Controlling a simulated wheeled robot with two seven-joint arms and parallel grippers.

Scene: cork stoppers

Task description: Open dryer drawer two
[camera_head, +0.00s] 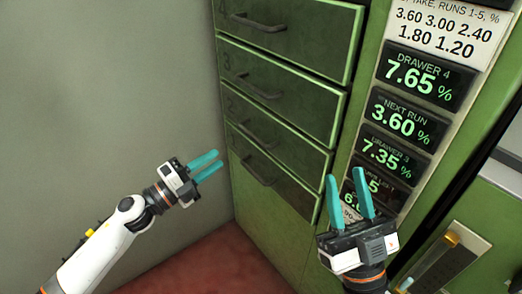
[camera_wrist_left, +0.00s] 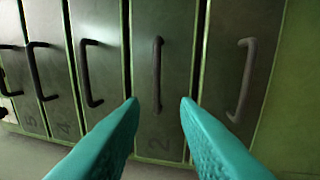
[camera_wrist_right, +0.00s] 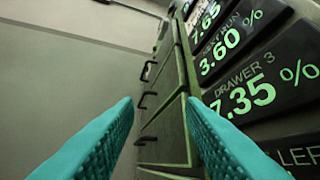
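Drawer two (camera_head: 285,130) is a dark green front in the dryer's stack, marked 2, and looks shut. Its dark bar handle (camera_head: 254,137) also shows in the left wrist view (camera_wrist_left: 157,75), upright there and lying ahead between my fingertips. My left gripper (camera_head: 218,160) is open and empty, with teal fingers pointing at the drawers, to the left of the handle and apart from it. My right gripper (camera_head: 345,176) is open and empty in front of the display column, right of the drawers.
Drawer three (camera_head: 300,97) is above and drawer one (camera_head: 285,180) below, each with a similar handle. Lit displays (camera_head: 400,120) stand on the right. A grey wall (camera_head: 100,90) is at left, with red floor (camera_head: 215,260) below.

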